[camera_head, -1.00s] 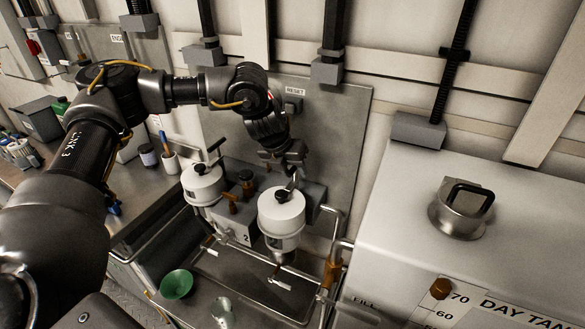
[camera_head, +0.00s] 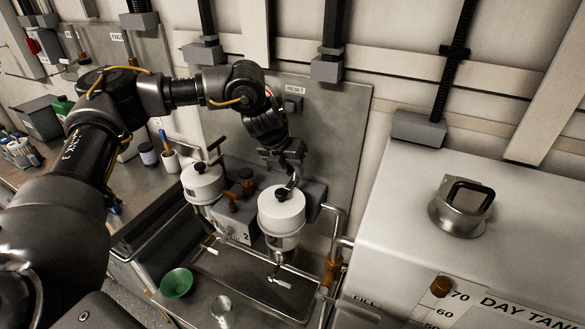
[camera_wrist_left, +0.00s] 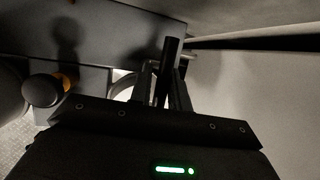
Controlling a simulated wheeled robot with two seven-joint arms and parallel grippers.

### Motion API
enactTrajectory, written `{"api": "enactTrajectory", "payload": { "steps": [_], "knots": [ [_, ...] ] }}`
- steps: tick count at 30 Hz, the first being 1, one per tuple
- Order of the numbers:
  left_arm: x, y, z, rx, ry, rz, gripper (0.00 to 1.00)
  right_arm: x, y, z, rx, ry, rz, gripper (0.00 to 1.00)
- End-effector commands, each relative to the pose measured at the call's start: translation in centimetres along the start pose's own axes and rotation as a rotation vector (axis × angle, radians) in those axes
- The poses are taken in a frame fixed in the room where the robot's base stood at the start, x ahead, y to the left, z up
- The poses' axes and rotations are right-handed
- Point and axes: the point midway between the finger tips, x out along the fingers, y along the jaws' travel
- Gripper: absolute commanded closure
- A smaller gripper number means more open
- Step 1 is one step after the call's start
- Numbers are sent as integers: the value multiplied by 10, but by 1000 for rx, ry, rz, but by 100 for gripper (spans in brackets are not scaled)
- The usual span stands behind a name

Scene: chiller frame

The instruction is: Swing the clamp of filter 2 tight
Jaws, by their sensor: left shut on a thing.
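Filter 2 (camera_head: 281,218) is the right one of two white canisters, beside a block marked 2. Its clamp (camera_head: 283,195) has a black hub on the lid and a handle slanting up and back. My left gripper (camera_head: 292,174) reaches down from behind and above filter 2 and is shut on the clamp handle. In the left wrist view the dark handle (camera_wrist_left: 170,60) stands between the fingers (camera_wrist_left: 162,88), and a little of a white rim shows behind. The handle's grip end is partly hidden by the fingers in the head view. My right gripper is out of view.
The other filter (camera_head: 203,184) stands left, with its own black handle. Brass valves (camera_head: 232,200) sit between the filters. Pipes (camera_head: 333,240) run close on the right, beside the day tank (camera_head: 400,230). A green funnel (camera_head: 176,283) and a metal cup (camera_head: 223,308) stand in front.

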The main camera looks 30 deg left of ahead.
Motion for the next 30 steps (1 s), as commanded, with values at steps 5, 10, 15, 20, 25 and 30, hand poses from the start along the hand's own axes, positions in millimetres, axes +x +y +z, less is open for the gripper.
{"api": "enactTrajectory", "payload": {
  "steps": [5,10,15,20,25,30],
  "knots": [
    [0,0,0,0,-1,-1,74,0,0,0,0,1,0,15],
    [0,0,0,0,-1,0,61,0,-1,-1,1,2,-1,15],
    [0,0,0,0,-1,0,61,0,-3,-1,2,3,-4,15],
    [-10,-1,1,1,-3,-2,61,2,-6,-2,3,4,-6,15],
    [-40,0,1,1,-5,-3,61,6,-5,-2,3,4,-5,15],
    [-73,0,1,0,-5,-2,61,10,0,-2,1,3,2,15]
  ]
}}
